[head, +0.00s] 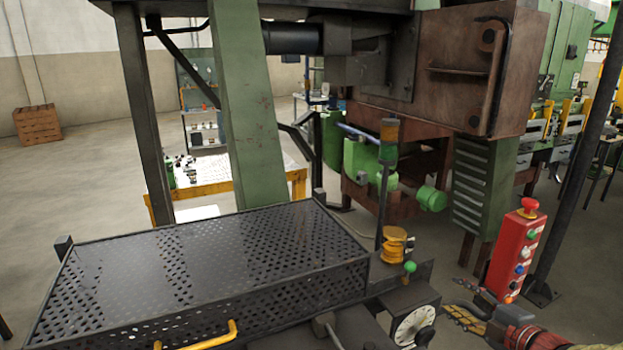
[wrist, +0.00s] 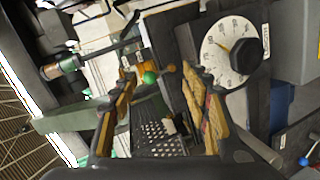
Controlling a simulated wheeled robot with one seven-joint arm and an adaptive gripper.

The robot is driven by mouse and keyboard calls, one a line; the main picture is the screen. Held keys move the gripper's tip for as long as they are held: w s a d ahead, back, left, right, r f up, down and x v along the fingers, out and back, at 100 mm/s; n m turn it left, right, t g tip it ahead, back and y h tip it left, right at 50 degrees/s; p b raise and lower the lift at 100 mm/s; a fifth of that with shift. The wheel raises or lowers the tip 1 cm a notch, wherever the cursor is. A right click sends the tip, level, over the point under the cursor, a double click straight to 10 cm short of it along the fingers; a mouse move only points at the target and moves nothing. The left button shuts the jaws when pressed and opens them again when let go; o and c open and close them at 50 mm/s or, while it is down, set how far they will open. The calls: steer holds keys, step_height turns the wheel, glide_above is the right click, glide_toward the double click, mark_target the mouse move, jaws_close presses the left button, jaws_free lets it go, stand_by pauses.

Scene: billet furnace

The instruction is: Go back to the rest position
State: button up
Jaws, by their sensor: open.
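My gripper (head: 462,314) is at the lower right in the head view, beside the white dial (head: 414,325) and below the red control box (head: 517,250). It points left, and part of my arm is cut off by the frame edge. In the wrist view my gripper (wrist: 160,80) shows two yellow-padded fingers spread wide apart. Nothing is held between them. The dial (wrist: 229,52) with its dark knob lies beyond the right finger, apart from it. A small green ball knob (wrist: 150,77) shows beyond the gap between the fingers.
A perforated dark metal cover (head: 200,262) with a yellow handle (head: 205,337) fills the lower left. A signal post (head: 383,195) and an orange-yellow part (head: 393,245) stand behind the dial. A green column (head: 245,110) and the rusty furnace (head: 470,65) stand behind. Open floor lies far left.

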steer(key=s+d+f+m+g+h, duration=0.1)
steer(key=s+d+f+m+h, duration=0.1)
steer(key=d+f+m+h, duration=0.45)
steer(key=s+d+m+g+h, duration=0.3)
steer(key=s+d+m+g, duration=0.2)
steer(key=s+d+m, duration=0.15)
steer(key=s+a+m+g, duration=0.2)
steer(key=s+m, duration=0.2)
steer(key=s, duration=0.2)
steer(key=s+a+r+m+g+y, duration=0.1)
steer(key=s+a+m+g+y, duration=0.1)
steer(key=s+a, duration=0.5)
steer(key=s+a+r+m+g+y, duration=0.1)
steer(key=s+a+r+m, duration=0.1)
steer(key=a, duration=1)
steer(key=a+r+n+t+y, duration=0.1)
steer(key=a+r, duration=0.1)
steer(key=a, duration=0.4)
steer(key=s+a+r+n+t+y, duration=0.1)
steer(key=a+r+n+y, duration=0.1)
steer(key=a, duration=0.5)
steer(key=shift+v, duration=0.85)
